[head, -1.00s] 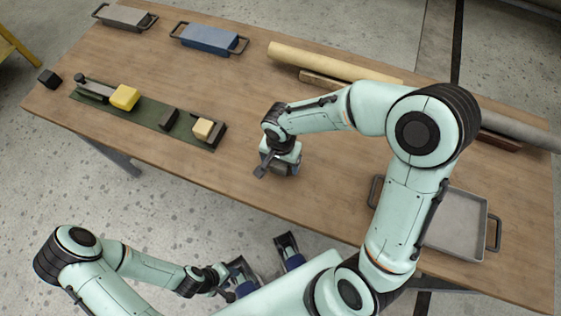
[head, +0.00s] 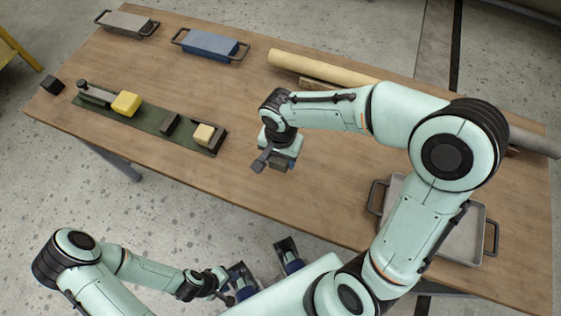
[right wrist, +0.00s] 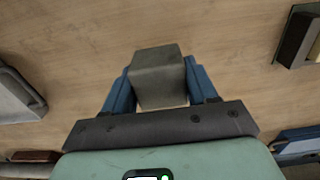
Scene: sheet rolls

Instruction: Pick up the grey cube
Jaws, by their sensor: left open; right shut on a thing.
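My right gripper (head: 274,163) is over the middle of the table, pointing down. In the right wrist view its blue fingers (right wrist: 160,88) are shut on the sides of the grey cube (right wrist: 158,72). The bare wooden table top shows around the cube; the gap beneath it is hard to judge. In the head view the cube is mostly hidden by the gripper. My left gripper (head: 266,264) is open and empty, off the table's front edge.
A green strip (head: 147,124) carries a yellow block (head: 126,104), a tan block (head: 204,134) and dark pieces. A black cube (head: 51,84) lies at the left edge. Blue (head: 208,43) and grey (head: 128,23) handled blocks, a cream roll (head: 320,66) and a grey tray (head: 462,238) surround clear wood.

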